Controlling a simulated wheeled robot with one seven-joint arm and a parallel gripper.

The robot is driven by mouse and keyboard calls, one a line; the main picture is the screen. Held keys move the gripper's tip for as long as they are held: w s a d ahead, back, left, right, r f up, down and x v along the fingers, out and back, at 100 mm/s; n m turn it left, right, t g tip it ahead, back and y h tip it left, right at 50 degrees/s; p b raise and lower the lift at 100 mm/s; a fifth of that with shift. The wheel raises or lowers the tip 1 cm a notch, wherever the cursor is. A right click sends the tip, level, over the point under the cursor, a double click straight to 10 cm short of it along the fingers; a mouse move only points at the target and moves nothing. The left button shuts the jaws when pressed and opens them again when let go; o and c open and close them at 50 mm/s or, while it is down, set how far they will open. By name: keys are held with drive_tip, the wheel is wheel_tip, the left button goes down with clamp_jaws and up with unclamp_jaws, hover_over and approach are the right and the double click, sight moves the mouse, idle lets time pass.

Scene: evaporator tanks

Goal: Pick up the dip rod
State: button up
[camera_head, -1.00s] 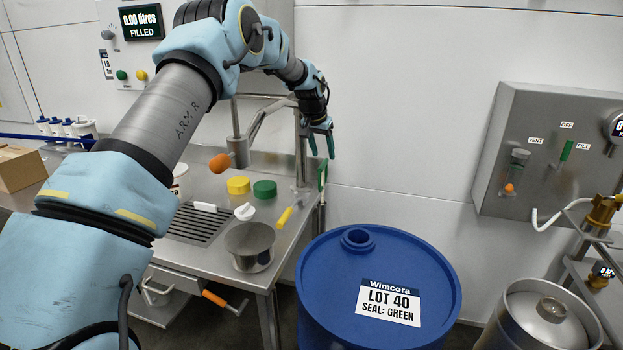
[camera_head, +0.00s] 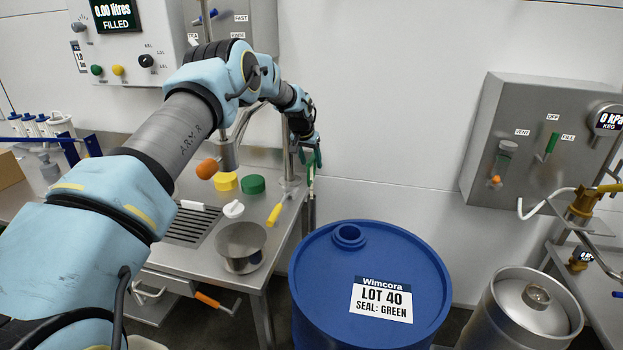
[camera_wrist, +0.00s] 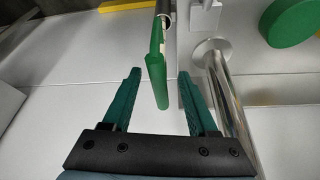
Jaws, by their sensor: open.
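The dip rod (camera_head: 311,178) has a green handle and a thin dark shaft. It hangs upright at the right edge of the steel bench, next to a steel post. My gripper (camera_head: 307,158) is just above the handle, fingers pointing down, open and empty. In the wrist view, the dip rod's green handle (camera_wrist: 156,75) lies between the two green fingers of my gripper (camera_wrist: 158,77), with a gap on both sides. In the head view my fingers partly overlap the top of the handle.
The steel bench (camera_head: 190,262) holds a metal cup (camera_head: 241,247), yellow and green caps (camera_head: 252,185), and a yellow-handled tool (camera_head: 276,212). A steel post (camera_wrist: 228,105) stands close to my right finger. A blue drum (camera_head: 330,275) stands right of the bench.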

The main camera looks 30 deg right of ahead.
drive_tip(key=shift+x, duration=1.1)
clamp_jaws()
idle(0.7)
